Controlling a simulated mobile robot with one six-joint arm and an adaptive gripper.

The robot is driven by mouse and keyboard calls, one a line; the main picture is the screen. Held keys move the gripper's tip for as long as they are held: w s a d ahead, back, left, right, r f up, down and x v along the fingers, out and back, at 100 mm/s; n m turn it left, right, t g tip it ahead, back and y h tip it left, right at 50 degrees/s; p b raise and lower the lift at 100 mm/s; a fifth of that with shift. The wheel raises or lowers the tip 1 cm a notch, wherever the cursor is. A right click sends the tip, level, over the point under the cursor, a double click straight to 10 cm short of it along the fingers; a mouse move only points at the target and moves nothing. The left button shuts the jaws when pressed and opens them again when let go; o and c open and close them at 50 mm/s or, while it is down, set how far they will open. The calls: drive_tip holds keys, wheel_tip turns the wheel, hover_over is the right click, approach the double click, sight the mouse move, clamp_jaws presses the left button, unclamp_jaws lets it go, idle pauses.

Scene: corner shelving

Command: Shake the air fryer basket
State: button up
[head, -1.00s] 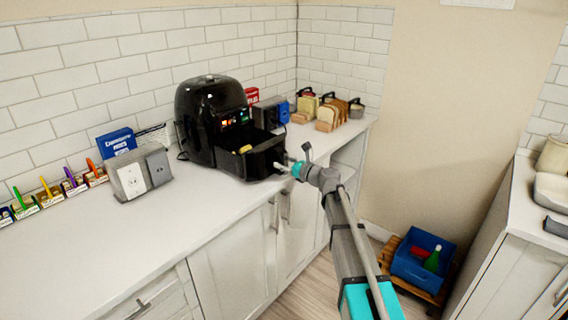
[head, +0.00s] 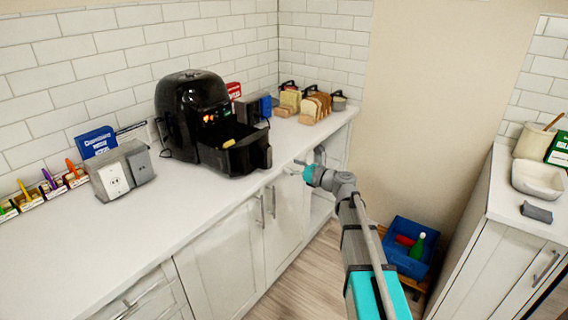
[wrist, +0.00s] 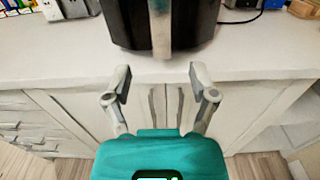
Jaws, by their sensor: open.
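The black air fryer (head: 190,105) stands on the white counter near the back corner. Its basket (head: 240,150) is pulled out at the front, with something yellow inside. In the wrist view the basket's front and its lighter handle (wrist: 161,32) are at the top centre, above and beyond the fingers. My gripper (head: 302,167) is off the counter's front edge, to the right of the basket and apart from it. In the wrist view my gripper (wrist: 160,75) is open with nothing between its fingers.
A grey outlet box (head: 122,170) stands left of the fryer. Bread racks (head: 308,105) stand to its right. A blue crate (head: 410,250) is on the floor. A second counter (head: 500,205) is at the right. The front left counter is bare.

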sight(269, 154)
drive_tip(key=shift+s+d, duration=0.35)
drive_tip(key=shift+d, duration=0.15)
drive_tip(key=shift+s+d+r+p, duration=0.45)
drive_tip(key=shift+s+d, duration=0.15)
drive_tip(key=shift+d, duration=0.2)
drive_tip(key=x, duration=1.3)
drive_tip(key=shift+w+a, duration=0.25)
drive_tip(key=shift+a, duration=0.05)
clamp_jaws()
